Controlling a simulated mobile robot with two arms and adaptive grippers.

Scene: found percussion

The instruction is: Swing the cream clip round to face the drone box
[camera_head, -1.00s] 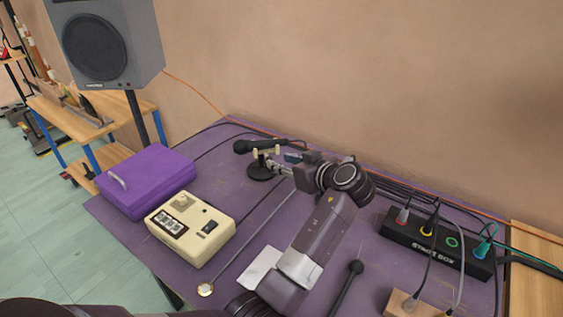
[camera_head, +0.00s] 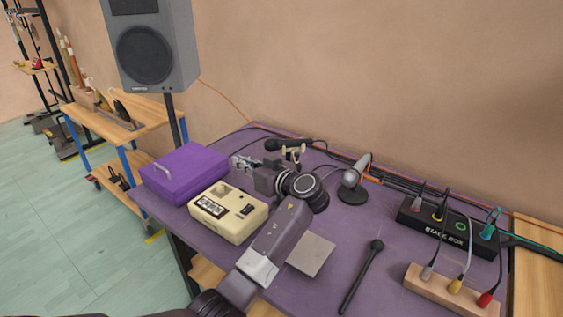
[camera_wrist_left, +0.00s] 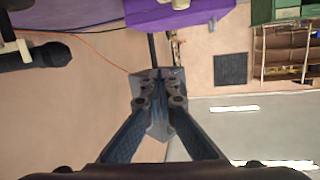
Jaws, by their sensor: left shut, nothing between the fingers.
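The cream clip (camera_head: 291,154) sits in the back half of the purple table and holds a black microphone (camera_head: 290,144), its head to the left. My gripper hides the stand below. The clip shows partly at the left edge of the wrist view (camera_wrist_left: 13,50). A cream box (camera_head: 228,213) with a knob, label and switch stands at front left; I take it for the drone box. My left gripper (camera_head: 238,161) is shut and empty, left of the clip and apart from it. Its fingers meet in the wrist view (camera_wrist_left: 160,78). My right gripper is not in view.
A purple case (camera_head: 184,171) stands behind the cream box. A silver microphone (camera_head: 352,178) on a round base stands right of my gripper. A black mallet (camera_head: 359,278), stage box (camera_head: 436,229) and wooden block with plugs (camera_head: 450,289) lie right. Cables run along the back.

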